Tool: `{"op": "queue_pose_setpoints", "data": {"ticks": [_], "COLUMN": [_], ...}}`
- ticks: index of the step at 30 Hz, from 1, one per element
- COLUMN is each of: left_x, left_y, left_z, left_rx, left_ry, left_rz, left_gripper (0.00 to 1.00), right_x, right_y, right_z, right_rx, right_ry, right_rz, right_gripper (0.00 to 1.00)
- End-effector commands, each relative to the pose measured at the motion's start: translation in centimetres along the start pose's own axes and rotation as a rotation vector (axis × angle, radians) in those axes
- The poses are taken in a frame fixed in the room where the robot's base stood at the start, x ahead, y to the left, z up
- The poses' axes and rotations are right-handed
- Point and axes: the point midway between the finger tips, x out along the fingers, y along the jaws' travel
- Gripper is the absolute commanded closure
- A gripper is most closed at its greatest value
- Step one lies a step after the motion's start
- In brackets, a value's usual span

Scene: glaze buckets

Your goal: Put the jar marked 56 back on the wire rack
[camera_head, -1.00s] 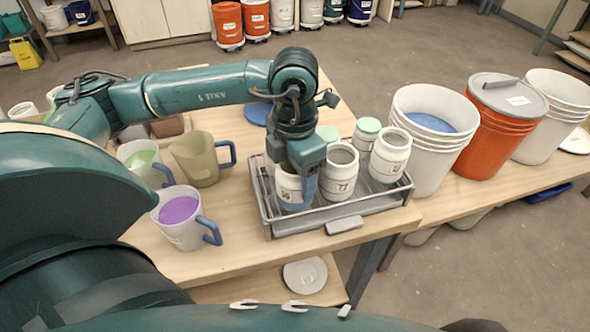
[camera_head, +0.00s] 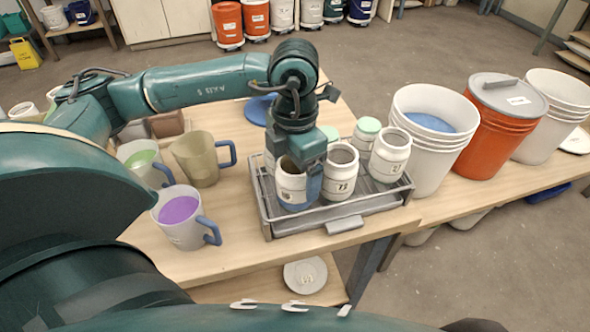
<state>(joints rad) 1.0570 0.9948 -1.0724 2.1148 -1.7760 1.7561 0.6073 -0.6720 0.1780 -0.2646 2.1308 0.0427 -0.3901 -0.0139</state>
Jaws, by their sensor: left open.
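A white jar (camera_head: 290,187) with a blue lower part and an open mouth stands upright at the front left of the wire rack (camera_head: 284,228). Its label is too small to read surely, so I cannot confirm it is 56. My left gripper (camera_head: 312,182) is open at this jar, with a blue finger beside its right side; the other finger is hidden. Another white jar (camera_head: 341,172), whose label looks like 72 or 73, stands to the right in the rack. My right gripper is not in view.
A white jar (camera_head: 390,156) and a green-lidded jar (camera_head: 367,131) stand at the rack's right. A purple-filled jug (camera_head: 180,222) and other jugs stand left on the table. White and orange buckets (camera_head: 483,130) stand at right. Table is clear in front of the jugs.

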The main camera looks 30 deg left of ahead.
Motion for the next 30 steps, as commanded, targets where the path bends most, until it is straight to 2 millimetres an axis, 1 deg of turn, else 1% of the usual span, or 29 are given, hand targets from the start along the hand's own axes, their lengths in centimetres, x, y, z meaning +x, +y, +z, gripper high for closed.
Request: {"op": "queue_pose_setpoints", "data": {"ticks": [9,12,15,18,21,30], "left_x": [-6.9,-8.7,-10.0,-10.7,-11.0,-11.0], "left_y": [0.0,-0.1,0.0,0.0,-0.1,0.0], "left_z": [0.1,0.1,0.0,0.0,0.0,0.0], "left_rx": [0.002,0.003,0.001,0.001,0.002,0.002], "left_ry": [-0.007,-0.004,-0.002,-0.001,0.0,0.0], "left_rz": [0.001,0.0,0.0,0.0,-0.001,-0.001], "left_gripper": [0.12,0.12,0.12,0.12,0.12,0.12], "right_x": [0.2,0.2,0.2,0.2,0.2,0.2], "right_y": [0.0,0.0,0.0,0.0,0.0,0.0], "right_z": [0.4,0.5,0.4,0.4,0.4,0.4], "right_rx": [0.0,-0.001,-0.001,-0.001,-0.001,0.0], "right_ry": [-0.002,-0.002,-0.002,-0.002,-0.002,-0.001], "right_rz": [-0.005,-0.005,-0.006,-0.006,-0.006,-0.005], "right_gripper": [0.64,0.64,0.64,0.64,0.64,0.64]}}
